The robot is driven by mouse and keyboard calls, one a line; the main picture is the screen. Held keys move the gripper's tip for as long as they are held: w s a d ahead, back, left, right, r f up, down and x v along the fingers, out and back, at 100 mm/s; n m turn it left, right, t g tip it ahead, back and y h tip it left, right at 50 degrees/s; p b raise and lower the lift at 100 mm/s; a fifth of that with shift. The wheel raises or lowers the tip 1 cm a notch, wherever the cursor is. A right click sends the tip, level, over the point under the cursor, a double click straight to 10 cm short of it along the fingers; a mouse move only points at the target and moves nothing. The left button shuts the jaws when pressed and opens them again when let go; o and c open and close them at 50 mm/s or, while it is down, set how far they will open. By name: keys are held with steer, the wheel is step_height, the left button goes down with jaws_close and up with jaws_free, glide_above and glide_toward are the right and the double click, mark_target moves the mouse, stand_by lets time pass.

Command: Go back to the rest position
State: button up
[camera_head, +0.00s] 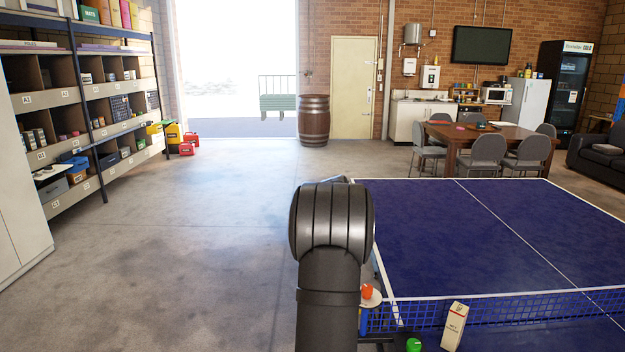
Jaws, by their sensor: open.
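My black arm rises from the bottom centre and its thick rounded joint stands in front of the near left edge of the blue table-tennis table (440,235). My gripper does not show; the arm hides whatever lies straight behind it. A red-orange round thing (367,291) sits on a small pale surface just right of the arm, by the net's left end. A white carton (454,327) stands tilted in the picture in front of the net (510,309). A green round thing (413,345) is cut by the bottom edge.
Shelving (88,110) with bins lines the left wall. Red cans (187,148) stand by its far end. The concrete floor (200,240) left of my arm is clear. A barrel (314,120) stands by the doorway. A dining table (485,135) with grey chairs is behind the blue table.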

steer(key=f+n+h, duration=0.1)
steer(key=s+a+f+n+h, duration=0.1)
steer(key=f+n+g+h, duration=0.1)
steer(key=shift+s+a+f, duration=0.25)
steer(key=shift+a+f, duration=0.1)
